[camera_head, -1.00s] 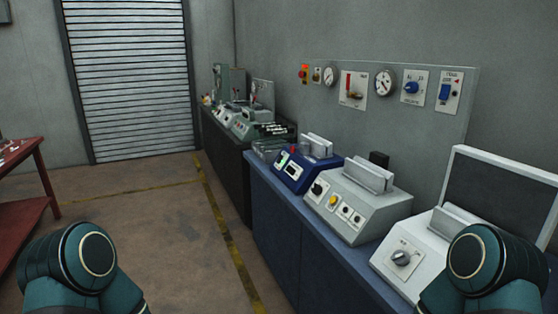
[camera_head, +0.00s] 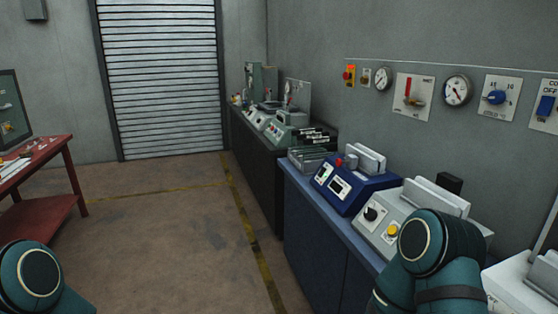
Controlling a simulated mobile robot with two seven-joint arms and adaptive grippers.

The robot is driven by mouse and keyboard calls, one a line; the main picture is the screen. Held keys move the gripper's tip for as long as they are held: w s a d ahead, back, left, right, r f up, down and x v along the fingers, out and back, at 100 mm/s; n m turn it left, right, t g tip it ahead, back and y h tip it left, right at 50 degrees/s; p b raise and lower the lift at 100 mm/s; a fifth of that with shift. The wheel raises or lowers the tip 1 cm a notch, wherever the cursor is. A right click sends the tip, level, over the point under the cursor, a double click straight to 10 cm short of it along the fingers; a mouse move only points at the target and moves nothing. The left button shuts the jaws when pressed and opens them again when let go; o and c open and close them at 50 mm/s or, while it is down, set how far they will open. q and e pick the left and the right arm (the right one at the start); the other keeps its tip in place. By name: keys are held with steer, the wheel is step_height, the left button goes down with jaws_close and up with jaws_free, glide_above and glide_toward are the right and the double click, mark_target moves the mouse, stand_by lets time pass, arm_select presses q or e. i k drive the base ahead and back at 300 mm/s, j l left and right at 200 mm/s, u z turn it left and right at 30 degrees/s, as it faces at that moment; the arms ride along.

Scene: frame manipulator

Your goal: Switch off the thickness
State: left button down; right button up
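No label reading "thickness" is legible, so I cannot tell which device it names. On the blue bench (camera_head: 302,190) stands a blue device (camera_head: 347,187) with small screens, a red knob and a grey cylinder on top. Right of it is a light grey device (camera_head: 376,222) with a black knob and a yellow button, partly hidden behind my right arm. A white device (camera_head: 520,292) shows at the lower right edge. Only rounded teal joints of my arms show, at the lower left and lower right. Neither gripper is in view.
A wall panel (camera_head: 384,107) holds gauges, a red lever switch (camera_head: 410,93) and a blue knob (camera_head: 496,97). A dark bench (camera_head: 262,160) with machines stands farther back. A red table (camera_head: 50,178) is at the left. Open floor (camera_head: 160,240) lies between, before a roller shutter (camera_head: 162,75).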

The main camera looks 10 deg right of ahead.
mark_target(323, 170)
steer(key=i+j, duration=0.1)
steer(key=i, duration=0.35)
steer(key=i+j, duration=0.1)
steer(key=i, duration=0.35)
steer(key=i+j, duration=0.15)
steer(key=i, duration=0.3)
steer(key=i+j+z, duration=0.15)
steer(key=i+z, duration=0.2)
steer(key=z, duration=0.15)
steer(key=i+j+z, duration=0.25)
steer(key=z, duration=0.25)
steer(key=i+j+z, duration=0.45)
steer(key=k+l, duration=0.05)
steer(key=k, duration=0.05)
